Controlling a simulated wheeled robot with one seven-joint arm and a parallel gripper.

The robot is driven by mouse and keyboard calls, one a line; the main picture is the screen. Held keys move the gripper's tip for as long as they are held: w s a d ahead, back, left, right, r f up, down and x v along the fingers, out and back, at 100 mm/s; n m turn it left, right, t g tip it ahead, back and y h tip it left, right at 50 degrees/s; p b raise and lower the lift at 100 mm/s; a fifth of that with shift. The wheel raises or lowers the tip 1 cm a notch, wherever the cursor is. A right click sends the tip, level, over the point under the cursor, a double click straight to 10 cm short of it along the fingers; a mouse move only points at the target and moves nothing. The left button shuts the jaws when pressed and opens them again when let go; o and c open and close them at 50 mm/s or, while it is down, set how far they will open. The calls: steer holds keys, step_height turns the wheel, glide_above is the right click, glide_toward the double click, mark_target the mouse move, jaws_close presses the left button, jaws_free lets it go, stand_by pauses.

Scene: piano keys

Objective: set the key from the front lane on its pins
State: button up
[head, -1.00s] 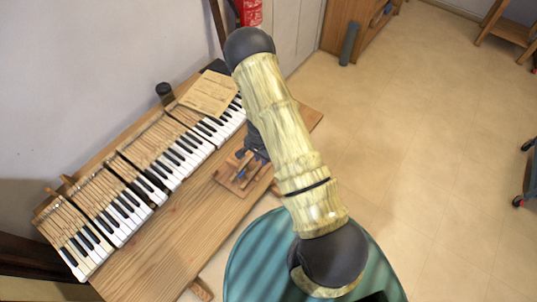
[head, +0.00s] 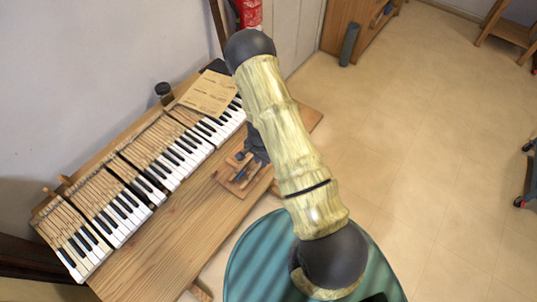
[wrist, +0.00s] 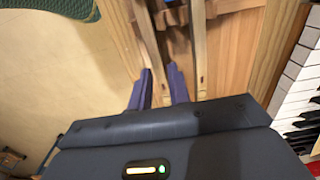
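A small wooden rack (head: 224,181) on the bench's front edge carries loose wooden keys. In the wrist view, one key stick (wrist: 147,32) runs down between the purple fingers of my gripper (wrist: 159,72). A second key stick (wrist: 200,50) lies to its right, outside the fingers. The fingers look apart, one on each side of the first stick; contact is not clear. In the head view my arm and gripper partly cover the rack. The keyboard (head: 165,180) stands behind it, with a dark greenish gap (head: 139,193) in its row; pins there are too small to make out.
The bench (head: 165,245) has bare wood in front of the keyboard. A paper sheet (head: 208,93) lies on the far end, near a dark round object (head: 163,90). In the wrist view, keyboard keys (wrist: 300,80) are close on the right.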

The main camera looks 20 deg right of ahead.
steer(key=shift+f, duration=0.3)
jaws_close()
steer(key=shift+r, duration=0.1)
steer(key=shift+r+p, duration=1.1)
steer(key=shift+r, duration=0.6)
step_height(320, 180, up, 5)
steer(key=p, duration=0.3)
steer(key=shift+p, duration=0.4)
